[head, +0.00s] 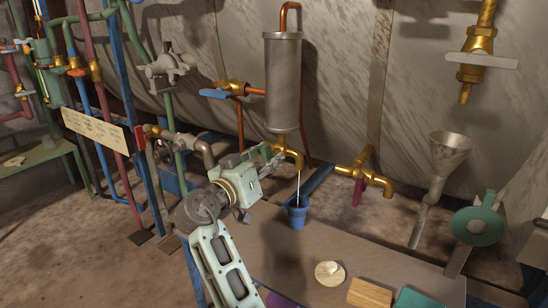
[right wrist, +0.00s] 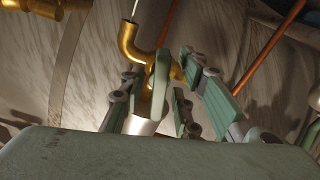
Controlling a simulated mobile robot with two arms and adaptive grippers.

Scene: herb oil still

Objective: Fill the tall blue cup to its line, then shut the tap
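The blue cup (head: 297,215) stands upright on the bench under the brass tap (head: 291,155) of a grey metal cylinder. A thin pale stream runs from the tap's spout into the cup. The cup's line and liquid level cannot be made out. My right gripper (head: 268,158) is beside the tap, just left of the spout. In the right wrist view, the fingers of my right gripper (right wrist: 188,88) stand apart near the curved brass spout (right wrist: 132,45), with no grasped thing visible. My left gripper is not in view.
A second brass tap (head: 365,175) with a dark red handle is to the right, beside a metal funnel (head: 450,150). A round pale lid (head: 330,273) and a wooden block (head: 369,294) lie on the bench front. Pipes crowd the left.

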